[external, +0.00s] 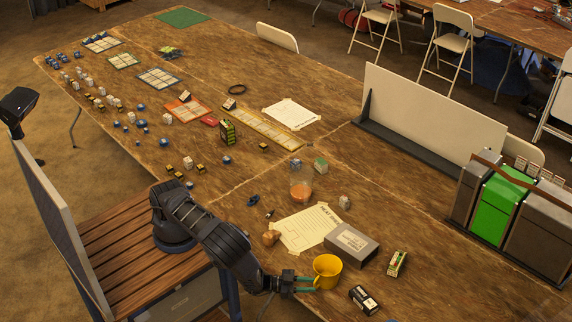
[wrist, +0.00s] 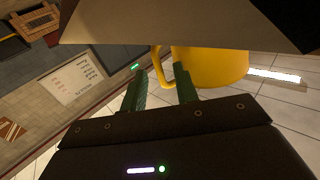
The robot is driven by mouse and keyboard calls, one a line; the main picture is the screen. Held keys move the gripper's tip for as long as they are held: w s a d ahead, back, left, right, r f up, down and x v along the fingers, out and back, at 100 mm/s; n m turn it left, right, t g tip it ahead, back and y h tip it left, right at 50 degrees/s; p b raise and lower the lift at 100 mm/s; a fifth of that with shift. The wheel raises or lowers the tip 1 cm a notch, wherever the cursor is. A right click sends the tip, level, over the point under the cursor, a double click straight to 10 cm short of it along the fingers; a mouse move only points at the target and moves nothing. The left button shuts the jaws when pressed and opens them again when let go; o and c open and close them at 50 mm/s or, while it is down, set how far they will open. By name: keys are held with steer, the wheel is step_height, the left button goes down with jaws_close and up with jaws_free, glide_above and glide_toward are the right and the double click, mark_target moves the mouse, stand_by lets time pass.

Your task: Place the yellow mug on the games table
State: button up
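The yellow mug (external: 328,268) is upright at the near edge of the long wooden table (external: 440,262) that bears the game pieces. Its handle points left, towards my gripper (external: 304,284). In the wrist view the yellow mug (wrist: 212,66) is beyond the fingers, partly hidden by a grey part at the top. My gripper (wrist: 160,80) has its two green fingers apart, with the mug's handle showing in the gap between their tips. I cannot tell whether a finger touches the handle. The mug's base is not clear in the wrist view.
A grey box (external: 352,242), a black battery-like block (external: 363,299) and a small green-and-white box (external: 397,263) stand near the mug. Game boards and pieces fill the table's left half. A white panel (external: 430,105) stands behind.

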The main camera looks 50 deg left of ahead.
stand_by(0.4)
steer(key=v, duration=0.9)
steer(key=shift+s+f, duration=0.3)
steer(key=shift+s, duration=0.1)
steer(key=shift+o, duration=0.4)
steer(key=shift+s+a, duration=0.45)
steer(key=shift+s, duration=0.05)
steer(key=shift+w, duration=0.1)
steer(key=x, duration=1.1)
steer(key=shift+w+a+r, duration=0.2)
steer(key=shift+a+r, duration=0.05)
jaws_close()
